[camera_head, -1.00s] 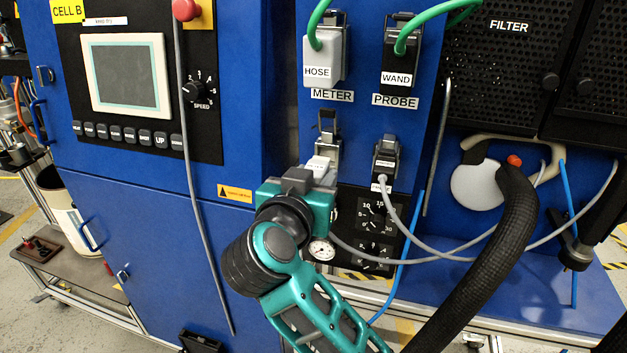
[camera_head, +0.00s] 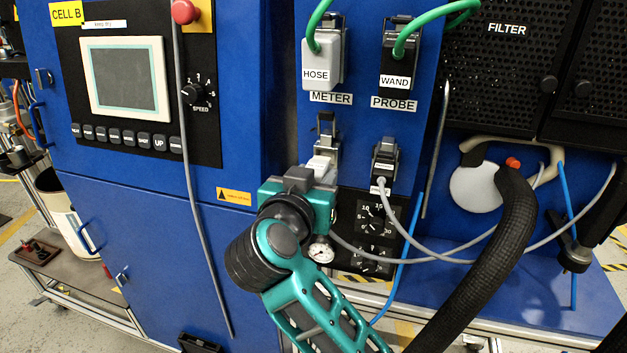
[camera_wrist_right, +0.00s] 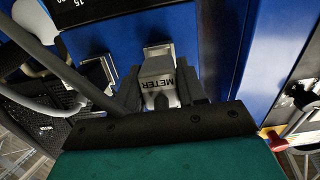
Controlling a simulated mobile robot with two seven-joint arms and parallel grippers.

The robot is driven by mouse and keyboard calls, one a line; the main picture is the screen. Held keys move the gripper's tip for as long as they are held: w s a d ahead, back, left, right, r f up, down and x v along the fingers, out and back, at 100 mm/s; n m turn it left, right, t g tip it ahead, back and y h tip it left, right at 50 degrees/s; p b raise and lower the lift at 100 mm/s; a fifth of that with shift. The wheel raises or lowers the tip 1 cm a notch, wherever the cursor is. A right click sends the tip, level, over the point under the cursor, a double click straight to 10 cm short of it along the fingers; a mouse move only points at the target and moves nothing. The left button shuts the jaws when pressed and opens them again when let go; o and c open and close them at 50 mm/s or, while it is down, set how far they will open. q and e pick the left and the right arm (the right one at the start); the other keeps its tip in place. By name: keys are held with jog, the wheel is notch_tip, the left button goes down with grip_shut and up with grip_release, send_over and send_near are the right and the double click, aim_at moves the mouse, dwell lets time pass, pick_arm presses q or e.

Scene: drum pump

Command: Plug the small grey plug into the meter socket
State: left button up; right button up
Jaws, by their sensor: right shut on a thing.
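My right gripper (camera_head: 312,180) is shut on the small grey plug (camera_head: 322,167). In the right wrist view the plug (camera_wrist_right: 158,72) shows a METER label, upside down, between the dark fingers (camera_wrist_right: 160,98). The meter socket (camera_head: 327,138), a metal housing with its dark lid up, is on the blue panel under the METER sign. The plug is right in front of the socket's lower part and hides its opening. In the wrist view the socket (camera_wrist_right: 158,49) lies just beyond the plug. I cannot tell whether the plug has entered it. My left gripper is not in view.
A second socket with a black plug (camera_head: 385,163) and grey cable is close on the right. Above are the HOSE plug (camera_head: 322,60) and WAND plug (camera_head: 398,65) with green cables. A gauge (camera_head: 321,250) sits below my gripper. A thick black hose (camera_head: 490,250) crosses the right foreground.

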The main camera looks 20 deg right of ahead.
aim_at(320, 170)
jog(key=shift+r+x, duration=0.15)
jog(key=shift+x, duration=0.65)
jog(key=shift+r+x, duration=0.1)
jog(key=shift+x, duration=0.65)
dwell(1.3)
jog(key=o, duration=1.2)
jog(key=shift+o, duration=0.2)
